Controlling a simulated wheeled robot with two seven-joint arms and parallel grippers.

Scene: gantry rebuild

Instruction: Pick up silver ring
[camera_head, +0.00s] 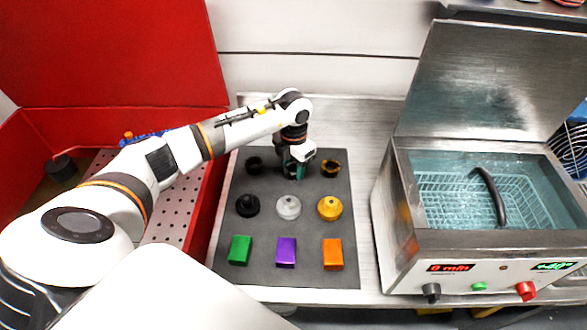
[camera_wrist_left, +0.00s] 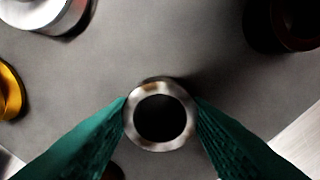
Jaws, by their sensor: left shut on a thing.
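The silver ring (camera_wrist_left: 161,147) sits between the two green fingertips of my left gripper (camera_wrist_left: 160,112) in the left wrist view, with a fingertip against each side. Its dark hole faces the camera. In the head view my left gripper (camera_head: 297,172) points down at the back row of the grey mat (camera_head: 267,225), between a black ring (camera_head: 254,165) and a gold ring (camera_head: 330,168). The silver ring is hidden there behind the gripper. I cannot tell whether it still touches the mat. My right gripper is not in view.
Black (camera_head: 248,206), silver (camera_head: 288,207) and gold (camera_head: 330,208) knobbed pieces form the middle row. Green (camera_head: 240,250), purple (camera_head: 286,252) and orange (camera_head: 333,254) blocks lie in front. An open red box (camera_head: 205,205) stands left, and an open water bath (camera_head: 400,200) with a basket right.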

